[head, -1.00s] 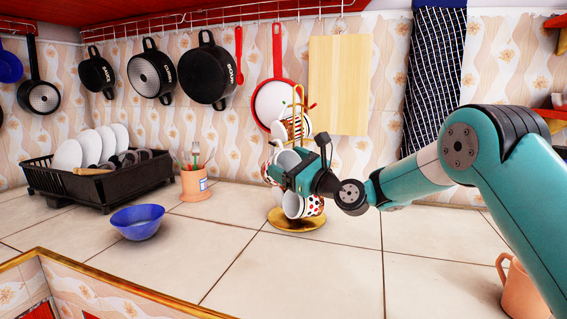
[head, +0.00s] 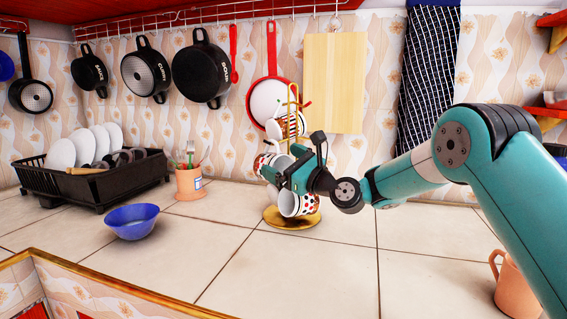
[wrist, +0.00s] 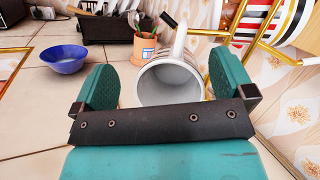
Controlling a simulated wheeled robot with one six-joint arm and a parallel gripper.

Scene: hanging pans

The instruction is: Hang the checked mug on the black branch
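A gold mug tree stands on the counter, its round base (head: 291,219) flat on the tiles. In the wrist view, a white mug with dark markings (wrist: 168,84), apparently the checked mug, lies on its side, mouth toward me and handle up. Its handle meets the black branch tip (wrist: 168,20); I cannot tell if the handle loops around it. The mug also shows left of my gripper in the head view (head: 266,162). My gripper (wrist: 163,85) is open around the mug, with a clear gap at the left finger.
A striped mug (head: 287,127) sits higher on the tree, and a dotted mug (head: 300,205) sits low, close under my gripper. A blue bowl (head: 132,221), a utensil pot (head: 189,183) and a dish rack (head: 95,185) stand left.

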